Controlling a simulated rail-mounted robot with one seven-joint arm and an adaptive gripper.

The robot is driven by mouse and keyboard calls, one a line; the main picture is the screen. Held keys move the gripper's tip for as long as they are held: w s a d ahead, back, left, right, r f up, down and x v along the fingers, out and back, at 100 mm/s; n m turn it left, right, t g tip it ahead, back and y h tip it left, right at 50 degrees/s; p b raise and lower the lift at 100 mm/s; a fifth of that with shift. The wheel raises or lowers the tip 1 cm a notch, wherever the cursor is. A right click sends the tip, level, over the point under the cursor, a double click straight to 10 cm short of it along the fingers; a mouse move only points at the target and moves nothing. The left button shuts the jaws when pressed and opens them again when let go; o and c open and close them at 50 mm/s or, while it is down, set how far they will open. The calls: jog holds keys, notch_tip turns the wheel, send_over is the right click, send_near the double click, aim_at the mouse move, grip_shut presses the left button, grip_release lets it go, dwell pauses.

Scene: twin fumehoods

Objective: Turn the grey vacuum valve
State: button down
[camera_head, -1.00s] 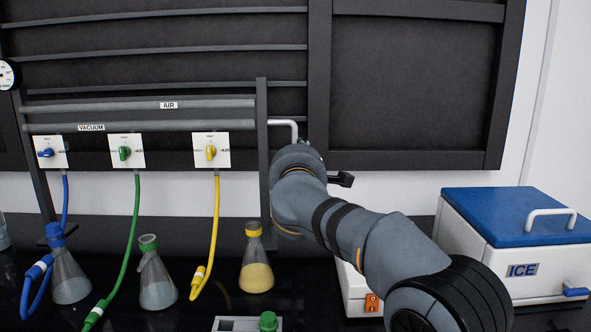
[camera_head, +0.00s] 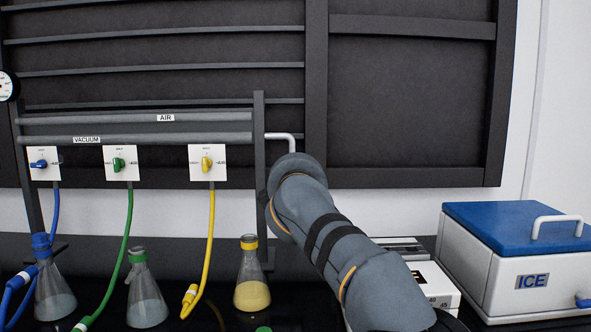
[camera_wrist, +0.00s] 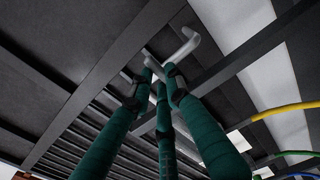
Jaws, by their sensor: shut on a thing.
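In the wrist view, the three green-wrapped fingers of my gripper (camera_wrist: 160,78) reach up and close together at a small grey part, which I take to be the grey vacuum valve (camera_wrist: 150,56). The fingertips hide much of it, so its turn angle cannot be told. A light grey bent pipe (camera_wrist: 188,44) runs just beside and above the fingertips. In the head view, this bent pipe (camera_head: 284,135) leaves the right end of the rack. My arm hides the gripper and the valve there.
Blue (camera_head: 39,163), green (camera_head: 118,162) and yellow (camera_head: 206,162) valves with hoses line the rack to the left. Capped flasks, one with yellow liquid (camera_head: 252,295), stand on the bench below. A blue-lidded ice box (camera_head: 520,270) stands at right.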

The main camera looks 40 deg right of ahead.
jog(key=shift+r, duration=0.1)
dwell(0.3)
jog(key=c, duration=1.7)
grip_release()
jog(key=shift+o, duration=0.2)
jog(key=shift+s+a, duration=0.1)
jog(key=v, duration=1.1)
jog(key=shift+s+a, duration=0.2)
jog(key=shift+s, duration=0.1)
jog(key=x, duration=1.1)
jog(key=shift+f, duration=0.2)
jog(key=shift+w+d, duration=0.1)
